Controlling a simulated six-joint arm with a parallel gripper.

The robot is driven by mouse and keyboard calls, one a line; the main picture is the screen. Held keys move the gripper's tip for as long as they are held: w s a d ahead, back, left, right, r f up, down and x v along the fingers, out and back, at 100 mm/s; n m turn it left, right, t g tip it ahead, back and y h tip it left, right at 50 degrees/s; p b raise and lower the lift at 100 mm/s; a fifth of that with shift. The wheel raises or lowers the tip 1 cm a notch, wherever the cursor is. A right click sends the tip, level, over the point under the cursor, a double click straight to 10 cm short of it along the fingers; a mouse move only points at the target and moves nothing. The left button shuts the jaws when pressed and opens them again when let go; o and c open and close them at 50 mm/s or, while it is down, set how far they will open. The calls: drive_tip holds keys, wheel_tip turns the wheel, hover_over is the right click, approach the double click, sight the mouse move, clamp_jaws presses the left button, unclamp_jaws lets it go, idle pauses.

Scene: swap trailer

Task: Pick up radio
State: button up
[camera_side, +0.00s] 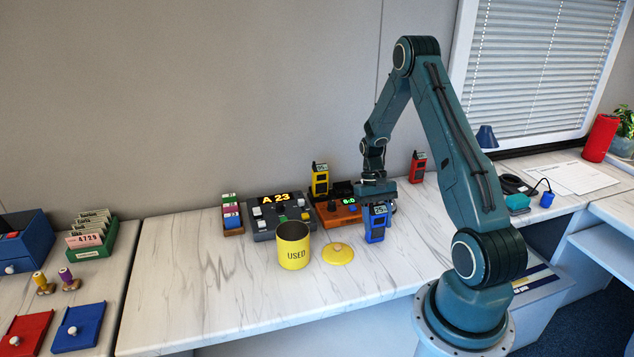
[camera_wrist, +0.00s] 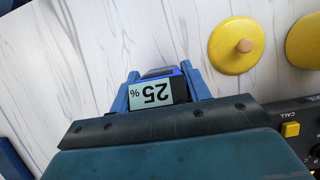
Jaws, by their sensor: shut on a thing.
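A blue radio (camera_side: 375,224) with a small display stands upright near the front of the white marbled counter. My gripper (camera_side: 377,205) is shut on its upper part from above. In the wrist view the radio (camera_wrist: 157,92) sits between my two blue fingers, and its display reads 25 %. I cannot tell whether its bottom touches the counter. A yellow radio (camera_side: 320,180) stands at the back behind the devices. A red radio (camera_side: 417,168) stands to the right behind my arm.
A yellow can marked USED (camera_side: 293,250) and its yellow lid (camera_side: 338,254) lie left of the blue radio. A grey console (camera_side: 283,215) reading A 23 and an orange charger (camera_side: 340,212) with a green display stand behind. The left part of the counter (camera_side: 180,275) is clear.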

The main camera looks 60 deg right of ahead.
drive_tip(key=shift+r, duration=0.15)
wheel_tip(320, 180, up, 20)
idle(0.8)
drive_tip(key=shift+w, duration=0.1)
idle(0.4)
drive_tip(key=w+a+f+n+h, duration=0.25)
drive_tip(key=w+a+n, duration=0.65)
drive_tip(key=a, duration=0.6)
drive_tip(key=w+a+f+n+h, duration=0.25)
drive_tip(key=w+a+n, duration=0.35)
drive_tip(key=w+a, duration=0.6)
drive_tip(key=s+d+r+m+g, duration=0.15)
drive_tip(key=s+d, duration=0.25)
drive_tip(key=d, duration=0.4)
drive_tip(key=s+d+r+m+t, duration=0.1)
drive_tip(key=s+d+m, duration=0.1)
drive_tip(key=s+d, duration=0.35)
drive_tip(key=s+d+r+m+y, duration=0.1)
drive_tip(key=s+d+r+m, duration=0.1)
drive_tip(key=s+d, duration=1)
drive_tip(key=shift+d+r+g+y, duration=0.25)
drive_tip(key=shift+d+g+y, duration=0.1)
drive_tip(key=shift+d, duration=0.8)
